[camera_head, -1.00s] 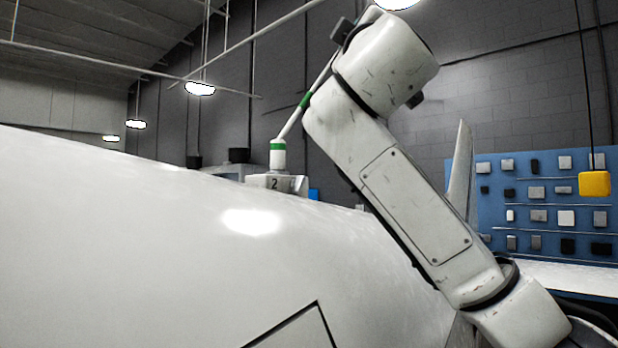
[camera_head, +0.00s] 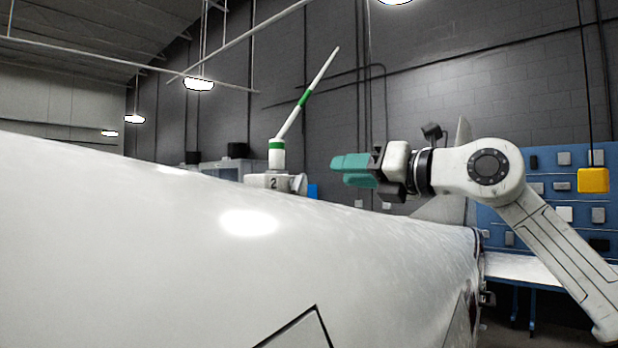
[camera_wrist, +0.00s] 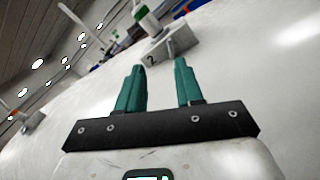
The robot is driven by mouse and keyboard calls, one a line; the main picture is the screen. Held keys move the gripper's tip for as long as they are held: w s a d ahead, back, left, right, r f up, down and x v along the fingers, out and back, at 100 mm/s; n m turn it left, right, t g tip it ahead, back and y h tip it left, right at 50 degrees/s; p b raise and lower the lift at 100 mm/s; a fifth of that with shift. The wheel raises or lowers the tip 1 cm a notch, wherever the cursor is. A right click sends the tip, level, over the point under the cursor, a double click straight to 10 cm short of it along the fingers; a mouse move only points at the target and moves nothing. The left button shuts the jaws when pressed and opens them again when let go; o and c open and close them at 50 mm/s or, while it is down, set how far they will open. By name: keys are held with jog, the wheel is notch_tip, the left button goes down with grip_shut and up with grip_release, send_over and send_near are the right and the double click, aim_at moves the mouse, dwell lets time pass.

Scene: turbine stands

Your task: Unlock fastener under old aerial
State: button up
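The aerial (camera_head: 304,98) is a white rod with green bands, tilted to the upper right. It stands on a grey block marked 2 (camera_head: 262,182) on top of the white curved shell. A round grey part (camera_head: 299,184) sits at the block's right side; I cannot tell whether it is the fastener. My gripper (camera_head: 342,168), with teal fingers, is above the shell, to the right of the block and apart from it. In the wrist view my gripper (camera_wrist: 157,70) is open and empty, with the numbered block (camera_wrist: 168,45) ahead of the fingertips.
The white shell (camera_head: 200,260) fills the lower left. Another grey mount (camera_wrist: 32,124) stands on it in the wrist view. A blue tool panel (camera_head: 550,225) is at the right, with a yellow box (camera_head: 593,180) hanging before it. The air between gripper and block looks clear.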

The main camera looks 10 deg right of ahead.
aim_at(303, 179)
jog(key=shift+w+d+f+h, duration=0.25)
jog(key=shift+d+f+h, duration=0.1)
jog(key=shift+f, duration=0.1)
jog(key=shift+w+a+f, duration=0.1)
jog(key=shift+w, duration=0.1)
jog(key=p+x, duration=0.4)
jog(key=x, duration=0.5)
jog(key=shift+w+a+p, duration=0.3)
jog(key=shift+w+a, duration=0.05)
jog(key=shift+w, duration=0.15)
jog(key=shift+c, duration=0.4)
grip_shut()
